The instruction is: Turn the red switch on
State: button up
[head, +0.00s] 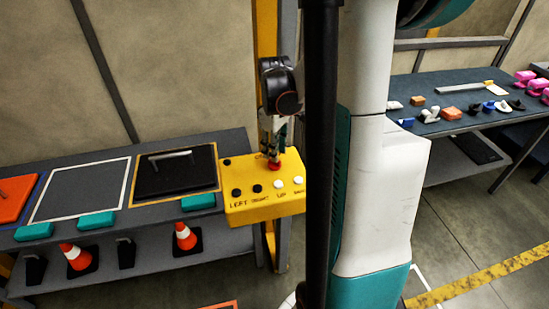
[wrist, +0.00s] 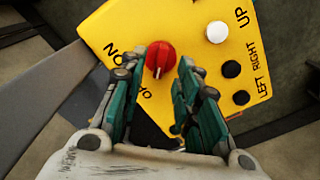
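The red switch (wrist: 160,57) is a round knob with a white pointer line on a yellow control box (wrist: 125,20). The line points down in the wrist view, nearer the partly hidden lower label than the "ON" label. In the head view the red switch (head: 274,165) sits on top of the yellow box (head: 245,210). My gripper (wrist: 162,70) is open, its two teal-padded fingers on either side of the knob with a gap showing on the right. In the head view my gripper (head: 273,150) is right above the switch; contact cannot be told.
The box also bears white and black buttons, including a white one (wrist: 216,32) and a black one (wrist: 231,69). A grey workbench (head: 130,215) with a black panel (head: 175,180) stands left of the box. A table (head: 425,88) with small parts is at the right.

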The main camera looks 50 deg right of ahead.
jog(key=shift+f, duration=1.55)
grip_shut()
